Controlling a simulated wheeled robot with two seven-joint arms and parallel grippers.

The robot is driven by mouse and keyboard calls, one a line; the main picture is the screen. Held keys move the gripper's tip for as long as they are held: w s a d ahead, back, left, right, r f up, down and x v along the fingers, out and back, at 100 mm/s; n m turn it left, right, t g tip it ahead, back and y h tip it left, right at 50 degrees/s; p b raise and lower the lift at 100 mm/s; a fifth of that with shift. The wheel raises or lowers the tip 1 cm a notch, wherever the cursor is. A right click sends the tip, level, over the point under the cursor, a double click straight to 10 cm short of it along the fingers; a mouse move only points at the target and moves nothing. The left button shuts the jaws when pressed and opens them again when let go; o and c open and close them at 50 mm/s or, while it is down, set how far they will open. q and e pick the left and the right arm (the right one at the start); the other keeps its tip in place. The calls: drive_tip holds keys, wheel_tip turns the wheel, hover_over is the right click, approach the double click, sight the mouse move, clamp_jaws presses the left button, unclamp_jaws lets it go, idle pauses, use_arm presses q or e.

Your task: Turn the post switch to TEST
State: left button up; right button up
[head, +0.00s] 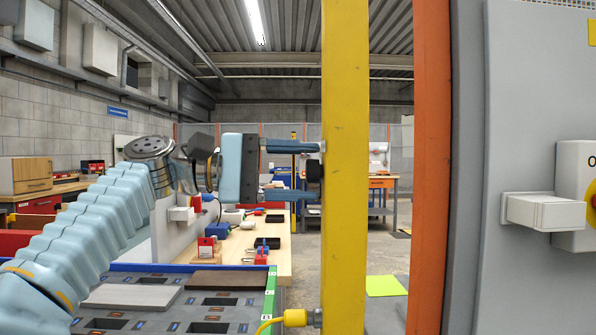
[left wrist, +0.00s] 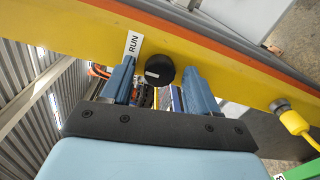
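The yellow post (head: 345,120) stands upright near the middle of the head view. Its switch is a round black knob (head: 314,172) on the post's left face; the knob also shows in the left wrist view (left wrist: 160,70), with a small white mark on it. A white RUN label (left wrist: 133,46) is on the post beside the knob. No TEST label is visible. My left gripper (head: 318,171) is open, its blue fingers on either side of the knob, with gaps showing in the left wrist view (left wrist: 159,67). My right gripper is not in view.
An orange upright (head: 431,150) and a grey cabinet (head: 520,100) stand right of the post. A yellow cable plug (head: 295,318) sits low on the post. A tray (head: 150,312) with boards and a wooden bench (head: 283,262) lie left, below my arm.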

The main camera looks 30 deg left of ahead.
use_arm(q)
drive_tip(key=v, duration=1.3)
drive_tip(key=shift+s+a, duration=0.2)
drive_tip(key=shift+a, duration=0.15)
